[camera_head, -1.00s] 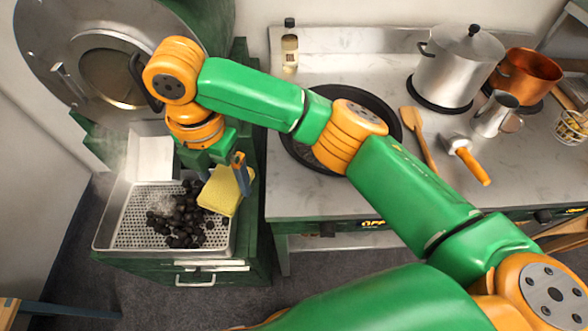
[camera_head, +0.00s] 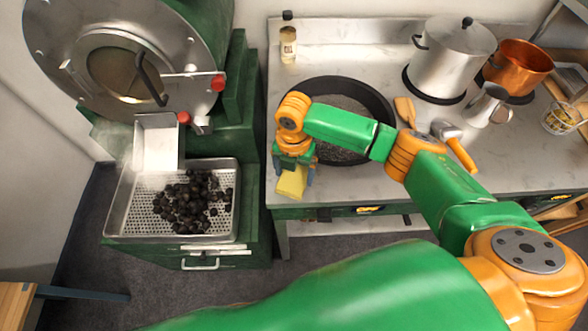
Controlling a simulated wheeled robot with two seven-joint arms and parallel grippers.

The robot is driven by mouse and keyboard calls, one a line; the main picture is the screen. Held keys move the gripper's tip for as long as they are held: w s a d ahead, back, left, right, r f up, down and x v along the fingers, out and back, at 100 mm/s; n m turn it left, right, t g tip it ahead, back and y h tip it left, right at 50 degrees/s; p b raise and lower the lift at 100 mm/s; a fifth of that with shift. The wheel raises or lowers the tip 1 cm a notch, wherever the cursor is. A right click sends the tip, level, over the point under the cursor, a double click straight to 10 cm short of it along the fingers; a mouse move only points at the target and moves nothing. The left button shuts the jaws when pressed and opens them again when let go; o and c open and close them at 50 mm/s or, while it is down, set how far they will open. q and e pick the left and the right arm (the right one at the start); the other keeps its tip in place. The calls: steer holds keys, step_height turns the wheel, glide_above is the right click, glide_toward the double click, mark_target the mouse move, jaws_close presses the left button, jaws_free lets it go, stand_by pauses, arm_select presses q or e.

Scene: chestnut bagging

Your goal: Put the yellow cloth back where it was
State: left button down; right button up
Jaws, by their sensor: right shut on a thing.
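The yellow cloth (camera_head: 291,182) hangs from my right gripper (camera_head: 294,170), which is shut on it. The gripper is over the front left part of the steel counter (camera_head: 340,190), just left of and in front of the dark round pan (camera_head: 376,103). I cannot tell whether the cloth touches the counter. My left gripper is not in view.
A perforated tray (camera_head: 122,215) of dark chestnuts (camera_head: 190,200) stands at the left under the green roaster (camera_head: 190,60). A bottle (camera_head: 288,42), a steel pot (camera_head: 447,62), a copper pot (camera_head: 515,70), and an orange-handled tool (camera_head: 462,153) stand or lie on the counter.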

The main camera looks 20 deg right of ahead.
mark_target(294, 176)
steer(key=o, duration=0.9)
step_height(294, 176, up, 12)
steer(key=shift+w+r+b, duration=0.1)
steer(key=shift+b, duration=0.65)
